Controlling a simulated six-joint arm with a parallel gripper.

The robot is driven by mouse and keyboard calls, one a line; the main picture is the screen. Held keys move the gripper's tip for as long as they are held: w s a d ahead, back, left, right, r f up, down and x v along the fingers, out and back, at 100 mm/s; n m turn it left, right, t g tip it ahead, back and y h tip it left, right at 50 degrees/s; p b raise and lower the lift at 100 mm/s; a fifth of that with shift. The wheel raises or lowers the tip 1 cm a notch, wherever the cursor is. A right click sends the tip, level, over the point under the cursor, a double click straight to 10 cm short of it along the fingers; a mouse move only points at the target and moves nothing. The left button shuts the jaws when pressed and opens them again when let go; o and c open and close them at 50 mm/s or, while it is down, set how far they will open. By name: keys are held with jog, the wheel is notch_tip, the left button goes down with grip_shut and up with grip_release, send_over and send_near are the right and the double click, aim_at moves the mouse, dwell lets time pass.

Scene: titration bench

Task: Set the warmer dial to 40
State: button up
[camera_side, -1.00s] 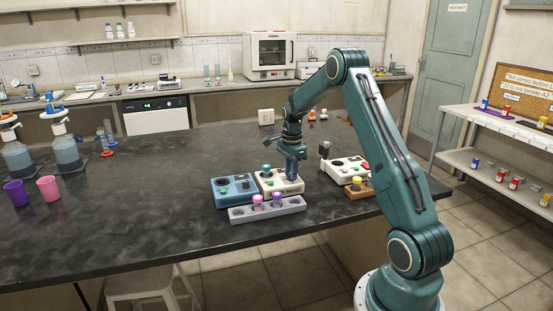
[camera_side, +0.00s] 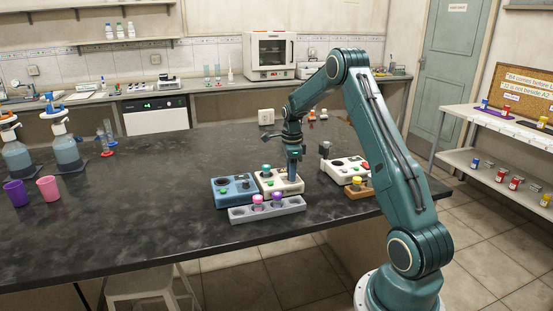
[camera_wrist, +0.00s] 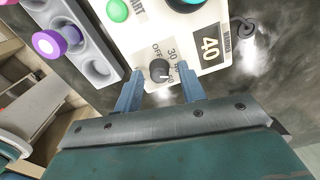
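The warmer (camera_side: 268,188) is a cream box in the side view, among the boxes on the dark bench. In the wrist view its panel (camera_wrist: 219,65) carries a large "40" label and a green button (camera_wrist: 117,10). Its dark round dial (camera_wrist: 159,69) has OFF and 30 printed beside it; other marks are partly hidden, and I cannot tell where the pointer stands. My gripper (camera_wrist: 160,72) has its two blue fingers apart, one on each side of the dial, with visible gaps. In the side view my gripper (camera_side: 292,174) points down at the warmer's right part.
A blue box (camera_side: 233,190) stands left of the warmer. A grey rack (camera_side: 240,213) with purple- and pink-capped items lies in front. Another cream box (camera_side: 345,172) is to the right, with a wooden block near it.

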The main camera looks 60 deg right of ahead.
jog(key=o, duration=0.5)
jog(key=shift+r, duration=0.1)
jog(key=shift+r, duration=3.4)
jog(key=shift+w+a+r, duration=0.1)
jog(key=shift+a+r, duration=0.3)
jog(key=s+a+r+n+t+h, duration=0.1)
jog(key=s+a+r+n, duration=0.1)
jog(key=a+r+n, duration=0.65)
jog(key=s+a+r+n+t, duration=0.1)
jog(key=s+a+r+n, duration=0.3)
jog(key=a, duration=0.8)
jog(key=s+a+n+t, duration=0.1)
jog(key=s+a+n, duration=0.3)
jog(key=s+n, duration=0.1)
jog(key=s+a+n+t, duration=0.1)
jog(key=s+a+n, duration=0.4)
jog(key=n, duration=0.1)
jog(key=s+a+n+t+y, duration=0.1)
jog(key=s+a+n, duration=0.4)
jog(key=shift+s+f+n+t, duration=0.1)
jog(key=shift+s+n+t, duration=0.15)
jog(key=shift+s+t, duration=0.05)
